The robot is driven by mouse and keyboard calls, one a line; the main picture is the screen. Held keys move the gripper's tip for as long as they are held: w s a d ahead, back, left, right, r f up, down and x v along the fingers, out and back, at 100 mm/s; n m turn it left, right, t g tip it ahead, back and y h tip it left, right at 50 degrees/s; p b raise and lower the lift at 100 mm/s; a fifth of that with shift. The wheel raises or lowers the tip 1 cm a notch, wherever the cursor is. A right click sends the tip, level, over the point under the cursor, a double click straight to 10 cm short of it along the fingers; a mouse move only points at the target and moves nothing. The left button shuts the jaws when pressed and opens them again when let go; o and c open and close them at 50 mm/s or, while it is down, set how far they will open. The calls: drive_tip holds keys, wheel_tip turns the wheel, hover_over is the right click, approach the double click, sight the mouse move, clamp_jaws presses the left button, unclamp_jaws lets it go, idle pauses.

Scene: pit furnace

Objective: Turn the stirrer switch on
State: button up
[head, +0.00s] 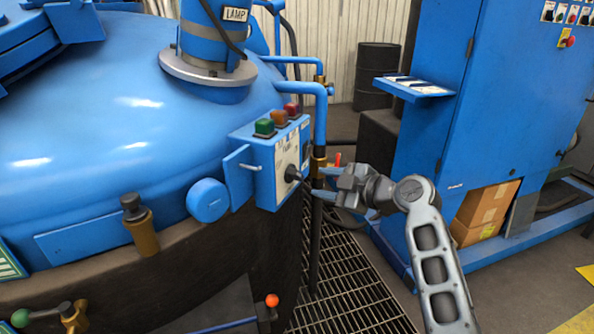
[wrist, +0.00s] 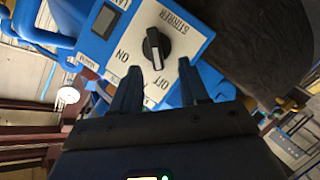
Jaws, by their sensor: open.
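The stirrer switch is a black rotary knob (wrist: 156,47) on a pale plate labelled STIRRER, ON and OFF, seen turned over in the wrist view. Its white mark lies along the knob, with one end toward the OFF label. In the head view, the knob (head: 291,173) sits on the right-hand face of the blue control box (head: 262,168). My gripper (head: 316,184) is just right of this face. In the wrist view, my gripper (wrist: 158,76) is open and empty, its two fingers pointing at the plate. The knob shows beyond the fingertips and looks clear of them.
The large blue furnace lid (head: 110,120) fills the left. A blue cabinet (head: 490,100) stands at right. Floor grating (head: 345,285) lies below my gripper.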

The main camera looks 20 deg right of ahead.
sight(300, 176)
drive_tip(key=shift+r+x, duration=0.15)
drive_tip(key=shift+x, duration=1.9)
drive_tip(key=shift+r+x, duration=0.15)
drive_tip(key=shift+x, duration=1.9)
drive_tip(key=shift+w, duration=0.15)
clamp_jaws()
